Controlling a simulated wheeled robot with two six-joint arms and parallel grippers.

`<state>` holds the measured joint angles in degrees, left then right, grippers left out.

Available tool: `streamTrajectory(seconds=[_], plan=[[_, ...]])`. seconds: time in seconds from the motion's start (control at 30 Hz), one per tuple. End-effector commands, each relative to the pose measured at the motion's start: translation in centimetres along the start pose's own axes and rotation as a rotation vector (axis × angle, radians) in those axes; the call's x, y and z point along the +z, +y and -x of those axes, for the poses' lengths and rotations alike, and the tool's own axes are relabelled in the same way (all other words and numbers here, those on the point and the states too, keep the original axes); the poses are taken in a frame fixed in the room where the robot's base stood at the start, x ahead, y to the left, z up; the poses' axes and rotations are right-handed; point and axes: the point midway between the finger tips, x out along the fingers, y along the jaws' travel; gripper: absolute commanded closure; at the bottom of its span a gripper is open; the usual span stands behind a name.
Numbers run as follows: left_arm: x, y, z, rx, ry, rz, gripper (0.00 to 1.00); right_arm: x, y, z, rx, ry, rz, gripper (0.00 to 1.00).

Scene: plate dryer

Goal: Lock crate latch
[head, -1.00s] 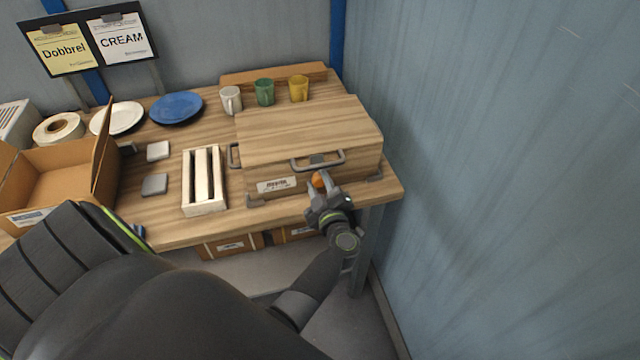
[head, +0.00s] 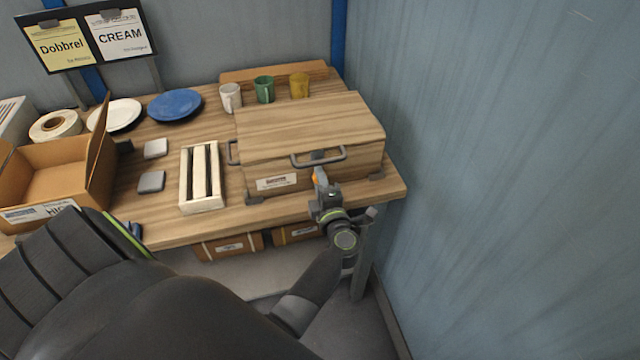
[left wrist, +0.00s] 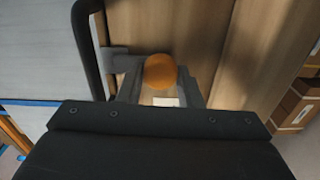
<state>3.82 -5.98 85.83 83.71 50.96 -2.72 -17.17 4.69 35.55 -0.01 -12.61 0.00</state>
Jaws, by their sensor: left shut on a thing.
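The wooden crate (head: 300,125), lid closed, stands at the right end of the table. A dark bar handle (head: 319,158) is on its front, and a small grey latch part shows behind the handle. My left gripper (head: 318,180) is at the crate's front just below the handle, shut on the orange latch knob (head: 315,179). In the left wrist view the round orange latch knob (left wrist: 160,71) sits between the fingers, against the wooden front, with the dark handle (left wrist: 88,50) beside it. The fingers partly hide the knob in the head view. My right gripper is not in view.
A slatted wooden rack (head: 201,178) stands left of the crate. White, green and yellow mugs (head: 264,89) stand behind it. Plates (head: 175,105) and an open cardboard box (head: 55,175) are further left. A blue wall (head: 510,180) is close on the right.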

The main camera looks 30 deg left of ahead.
Motion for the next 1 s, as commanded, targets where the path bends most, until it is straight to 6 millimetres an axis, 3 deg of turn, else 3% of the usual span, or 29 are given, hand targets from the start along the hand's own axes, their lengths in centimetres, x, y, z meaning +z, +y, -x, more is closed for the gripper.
streamTrajectory(seconds=[0.7, 0.73, 0.87, 1.0], plan=[[0.04, 0.01, -0.01, 0.0, -0.001, 0.075, 0.9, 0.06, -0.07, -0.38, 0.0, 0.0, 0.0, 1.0], [0.04, 0.01, -0.01, 0.0, -0.001, 0.075, 0.65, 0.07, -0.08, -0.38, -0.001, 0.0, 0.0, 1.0], [0.03, 0.01, -0.01, 0.0, -0.001, 0.074, 0.48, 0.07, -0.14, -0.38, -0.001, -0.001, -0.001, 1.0], [0.02, 0.0, -0.01, 0.0, -0.001, 0.073, 0.48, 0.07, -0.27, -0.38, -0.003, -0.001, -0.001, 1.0]])
